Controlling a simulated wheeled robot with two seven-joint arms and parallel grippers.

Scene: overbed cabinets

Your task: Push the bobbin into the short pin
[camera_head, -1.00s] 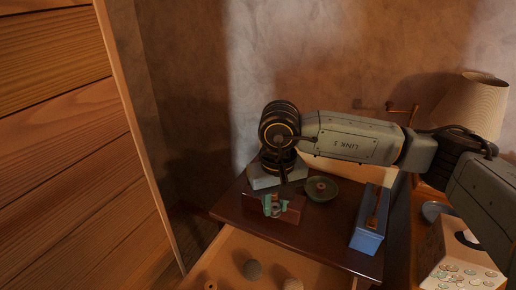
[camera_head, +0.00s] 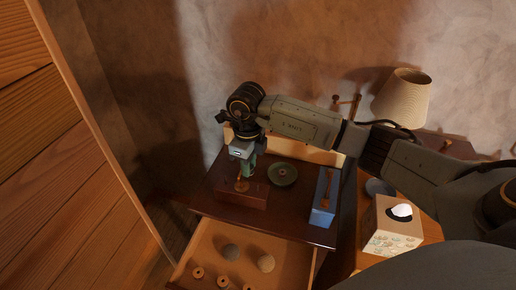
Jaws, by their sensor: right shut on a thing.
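My right gripper (camera_head: 246,174) points down over a reddish-brown block (camera_head: 256,198) on the dark cabinet top. Its green fingers are shut on a small tan piece, which looks like the bobbin (camera_head: 242,185), at the block's top. The piece is partly hidden by the fingers, and I cannot tell whether it touches the block or sits around a pin. The short pin cannot be made out. My left gripper is not in view.
A green round dish (camera_head: 282,174) and a blue box (camera_head: 323,196) stand to the right. An open drawer (camera_head: 205,247) below holds balls and small rings. A tissue box (camera_head: 392,226) and a lamp (camera_head: 402,97) are farther right. A wooden panel fills the left.

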